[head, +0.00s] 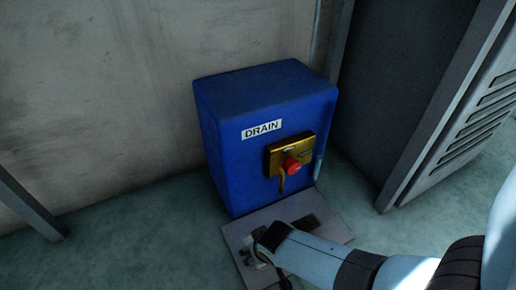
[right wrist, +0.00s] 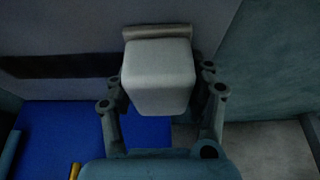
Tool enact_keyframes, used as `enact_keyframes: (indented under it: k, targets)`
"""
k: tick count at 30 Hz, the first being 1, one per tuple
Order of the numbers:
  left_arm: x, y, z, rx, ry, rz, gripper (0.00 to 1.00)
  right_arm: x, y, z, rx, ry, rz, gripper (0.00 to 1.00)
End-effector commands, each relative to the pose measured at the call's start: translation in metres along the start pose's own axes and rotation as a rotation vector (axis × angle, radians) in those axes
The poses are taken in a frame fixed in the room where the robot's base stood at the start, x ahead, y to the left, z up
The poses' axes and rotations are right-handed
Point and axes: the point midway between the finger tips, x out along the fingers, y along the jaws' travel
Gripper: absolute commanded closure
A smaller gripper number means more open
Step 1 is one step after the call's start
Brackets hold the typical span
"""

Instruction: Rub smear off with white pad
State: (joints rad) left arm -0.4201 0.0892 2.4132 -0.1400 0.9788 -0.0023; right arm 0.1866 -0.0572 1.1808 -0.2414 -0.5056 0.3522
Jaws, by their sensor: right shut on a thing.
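The white pad (right wrist: 158,78) is a pale block with a wider light strip (right wrist: 157,32) at its far end. My right gripper is shut on it, with one finger on each side in the right wrist view (right wrist: 160,90). In the head view my right gripper (head: 262,252) is low over the left part of a grey plate (head: 240,232), and the pad is mostly hidden. The dark smear (head: 306,223) lies on the plate to the right of the gripper. It shows as a dark band (right wrist: 55,67) left of the pad in the right wrist view. I cannot tell whether the pad touches the plate. My left gripper is out of view.
A blue box (head: 225,140) labelled DRAIN stands just behind the plate. Its front has a brass panel (head: 275,158) with a red knob (head: 291,166). A grey louvred cabinet (head: 430,120) stands at the right. The floor (head: 130,245) at the left is clear.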

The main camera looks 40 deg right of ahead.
Motion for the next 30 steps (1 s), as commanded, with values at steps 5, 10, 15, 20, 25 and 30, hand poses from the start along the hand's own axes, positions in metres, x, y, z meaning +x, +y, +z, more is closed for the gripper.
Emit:
enact_keyframes:
  k: [5,10,15,20,25,30]
  targets:
    - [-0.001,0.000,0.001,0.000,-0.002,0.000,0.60,0.003,0.000,0.001,-0.001,0.001,0.000,0.90]
    - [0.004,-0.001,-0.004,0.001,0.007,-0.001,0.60,0.000,0.015,0.000,-0.003,0.002,0.002,0.90]
    - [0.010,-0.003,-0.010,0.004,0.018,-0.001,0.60,-0.001,0.039,0.000,-0.002,0.002,0.001,0.90]
    - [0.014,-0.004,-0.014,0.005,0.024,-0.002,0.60,-0.001,0.061,0.002,-0.002,0.001,0.002,0.90]
    - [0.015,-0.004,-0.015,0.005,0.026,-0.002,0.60,-0.001,0.071,0.003,-0.001,0.001,0.000,0.90]
    - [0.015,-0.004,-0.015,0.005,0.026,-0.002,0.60,-0.001,0.085,0.004,-0.001,-0.001,0.002,0.90]
